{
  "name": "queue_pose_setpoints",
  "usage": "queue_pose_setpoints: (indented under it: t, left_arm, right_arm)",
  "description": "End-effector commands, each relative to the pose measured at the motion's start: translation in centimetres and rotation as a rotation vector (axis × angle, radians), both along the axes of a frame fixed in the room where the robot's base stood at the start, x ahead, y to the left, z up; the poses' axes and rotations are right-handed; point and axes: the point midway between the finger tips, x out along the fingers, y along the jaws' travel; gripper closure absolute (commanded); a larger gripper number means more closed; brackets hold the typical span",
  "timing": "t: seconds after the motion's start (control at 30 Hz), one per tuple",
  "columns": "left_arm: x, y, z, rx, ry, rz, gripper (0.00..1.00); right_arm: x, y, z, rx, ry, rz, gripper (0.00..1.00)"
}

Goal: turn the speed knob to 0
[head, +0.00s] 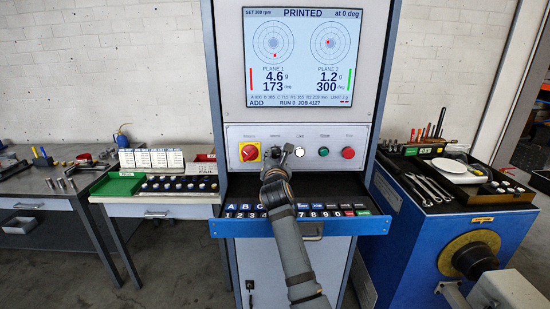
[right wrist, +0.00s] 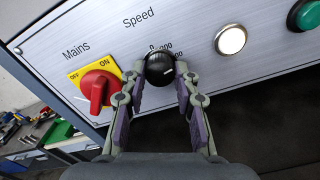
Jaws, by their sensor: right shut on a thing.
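The black speed knob (right wrist: 159,69) is on the grey panel under the label "Speed" in the right wrist view. Its white mark points to the lower right. A "0" and larger numbers are printed around its upper side, partly hidden. My right gripper (right wrist: 161,77) is shut on the knob, one finger at each side. In the head view my right gripper (head: 284,156) reaches up to the panel and hides the knob. The screen (head: 303,57) above reads "SET 300 rpm". My left gripper is not in view.
The red mains switch (right wrist: 97,90) on its yellow plate is close left of the knob. A white button (right wrist: 230,39) and a green button (right wrist: 304,15) are to the right, then a red one (head: 348,153). A blue keypad shelf (head: 373,224) juts out below.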

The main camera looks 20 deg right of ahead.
Motion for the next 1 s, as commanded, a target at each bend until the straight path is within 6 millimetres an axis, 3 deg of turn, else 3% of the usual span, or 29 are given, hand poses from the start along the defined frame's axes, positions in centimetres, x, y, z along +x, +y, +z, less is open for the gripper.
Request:
queue_pose_setpoints:
  t: [0.17,0.47,1.0]
  left_arm:
    - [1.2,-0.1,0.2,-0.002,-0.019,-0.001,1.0]
    - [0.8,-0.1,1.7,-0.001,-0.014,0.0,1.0]
    - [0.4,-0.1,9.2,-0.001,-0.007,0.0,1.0]
  right_arm:
    - [0.0,0.0,0.0,-0.002,0.001,0.0,1.0]
    - [0.0,0.0,0.3,-0.081,0.026,0.0,1.0]
    - [0.0,0.0,0.7,-0.535,0.159,0.002,1.0]
